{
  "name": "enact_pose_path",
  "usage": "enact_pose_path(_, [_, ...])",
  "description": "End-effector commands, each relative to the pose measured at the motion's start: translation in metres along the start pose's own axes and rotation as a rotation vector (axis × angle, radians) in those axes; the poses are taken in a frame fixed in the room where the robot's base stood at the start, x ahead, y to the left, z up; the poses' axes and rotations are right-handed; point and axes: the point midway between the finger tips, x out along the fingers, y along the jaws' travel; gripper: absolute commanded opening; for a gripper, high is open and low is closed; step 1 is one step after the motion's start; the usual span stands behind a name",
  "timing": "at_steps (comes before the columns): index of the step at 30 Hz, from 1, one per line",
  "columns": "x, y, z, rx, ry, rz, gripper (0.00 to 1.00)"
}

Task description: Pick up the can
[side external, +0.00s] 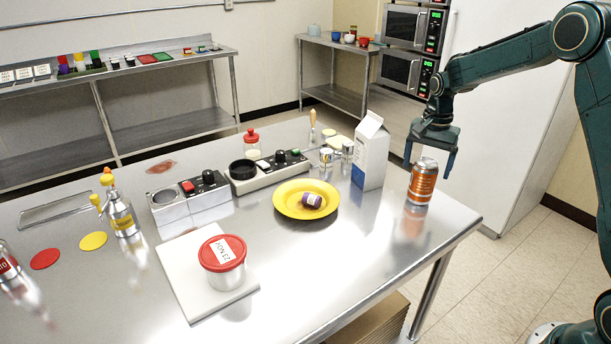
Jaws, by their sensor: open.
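An orange can (421,184) with a silver top stands upright on the steel table (345,262), near its right edge. My gripper (428,169) points down over the can with its fingers spread. One finger is to the left of the can's top and the other to the right. The fingertips are at about the height of the can's upper part in the picture. Whether they touch the can cannot be told.
A milk carton (371,152) stands just left of the can. A yellow plate (287,208) holds a small purple-and-white item. A red-lidded tub (222,262) sits on a white board (177,268). Bottles stand at the left. The table right around the can's front is clear.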

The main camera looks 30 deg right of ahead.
Motion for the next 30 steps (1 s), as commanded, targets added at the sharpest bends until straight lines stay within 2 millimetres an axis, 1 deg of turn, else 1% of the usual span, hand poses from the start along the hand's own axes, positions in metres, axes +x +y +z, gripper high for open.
enact_pose_path(6, [0.026,-0.001,-0.001,0.000,-0.002,0.002,0.85])
enact_pose_path(12, [0.042,0.000,-0.001,0.000,-0.001,0.003,0.85])
enact_pose_path(28, [0.044,-0.001,-0.002,-0.001,0.000,0.002,0.85])
enact_pose_path(29, [0.044,-0.001,-0.002,-0.001,0.000,0.002,0.83])
enact_pose_path(30, [0.044,-0.001,-0.002,-0.001,0.000,0.002,0.75])
